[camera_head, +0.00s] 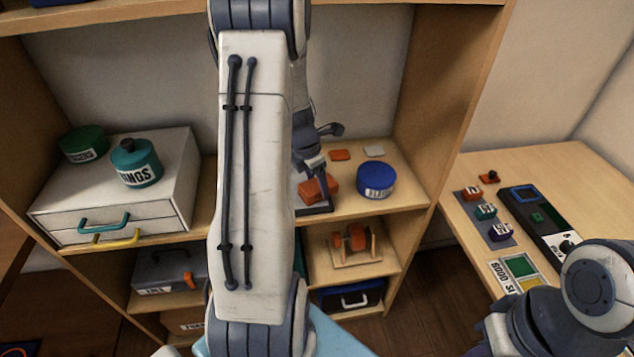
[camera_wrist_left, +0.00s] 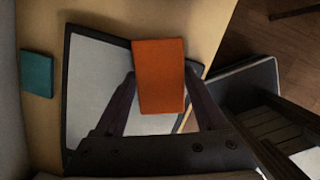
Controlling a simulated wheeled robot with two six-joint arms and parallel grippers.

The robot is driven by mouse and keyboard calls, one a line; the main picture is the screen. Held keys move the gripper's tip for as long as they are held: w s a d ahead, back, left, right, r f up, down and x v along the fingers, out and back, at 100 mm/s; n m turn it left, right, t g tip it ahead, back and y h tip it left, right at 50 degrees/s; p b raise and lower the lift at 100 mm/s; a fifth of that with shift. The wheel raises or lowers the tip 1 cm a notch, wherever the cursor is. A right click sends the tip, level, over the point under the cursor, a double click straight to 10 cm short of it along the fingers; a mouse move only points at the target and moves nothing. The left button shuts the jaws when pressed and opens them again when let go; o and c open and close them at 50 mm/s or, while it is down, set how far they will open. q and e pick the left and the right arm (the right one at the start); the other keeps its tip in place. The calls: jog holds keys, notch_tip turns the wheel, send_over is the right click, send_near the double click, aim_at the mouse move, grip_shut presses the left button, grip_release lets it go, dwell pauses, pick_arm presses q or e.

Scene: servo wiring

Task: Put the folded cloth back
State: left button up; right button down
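An orange folded piece, which looks like the folded cloth (camera_head: 318,188), shows on the right side of the shelf's upper board. It also shows in the left wrist view (camera_wrist_left: 159,75), between my left gripper's fingers (camera_wrist_left: 160,88). The fingers lie along both its sides and appear shut on it. Beneath it is a grey panel with a dark rim (camera_wrist_left: 90,85), its edge also visible in the head view (camera_head: 316,210).
A blue tin (camera_head: 376,180) stands just right of the cloth, with small flat orange (camera_head: 340,155) and grey (camera_head: 374,151) pieces behind. A teal piece (camera_wrist_left: 37,75) lies left of the panel. A white drawer box (camera_head: 150,195) stands left. A side table (camera_head: 575,185) holds several parts.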

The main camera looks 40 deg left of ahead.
aim_at(312, 187)
pick_arm(q)
jog(key=shift+o, duration=1.4)
jog(key=shift+p+v, duration=0.45)
jog(key=shift+v, duration=3.35)
jog(key=s+d+r+m+g, duration=0.1)
jog(key=s+d+r+m, duration=0.1)
jog(key=d+m, duration=0.85)
jog(key=s+d+r+m, duration=0.1)
jog(key=d+r+m, duration=0.1)
jog(key=d+m, duration=0.85)
jog(key=s+d+r+m+g, duration=0.1)
jog(key=s+d+m, duration=1.2)
jog(key=s+m, duration=0.3)
jog(key=m, duration=0.2)
jog(key=shift+s+d+m, duration=0.2)
jog(key=shift+m, duration=0.2)
